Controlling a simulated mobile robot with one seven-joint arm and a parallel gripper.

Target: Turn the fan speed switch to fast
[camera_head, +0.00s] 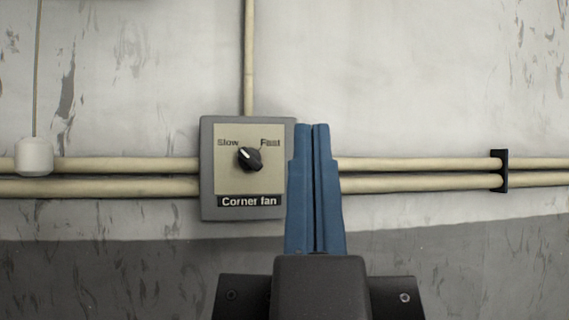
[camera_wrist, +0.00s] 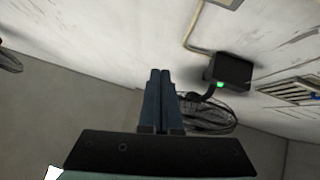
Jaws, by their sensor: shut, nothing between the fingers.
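The fan switch box (camera_head: 208,165) is a grey plate with a beige panel on the wall, marked "Slow" at upper left, "Fast" at upper right and "Corner fan" below. Its black knob (camera_head: 250,158) sits in the middle, with its light mark toward the upper left, on the "Slow" side. My gripper (camera_head: 312,126) has blue fingers pressed together and empty. It stands to the right of the knob and overlaps the box's right edge in the head view; contact cannot be told. The fingers also show in the wrist view (camera_wrist: 160,72), where I cannot make out the switch.
Two beige pipes (camera_head: 420,164) run along the wall behind the box, with a black clamp (camera_head: 504,171) at right. A white pull-cord fitting (camera_head: 34,156) hangs at left. The wrist view shows a black box (camera_wrist: 232,70) with a green light, a wire cage (camera_wrist: 212,118) and a vent (camera_wrist: 290,91).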

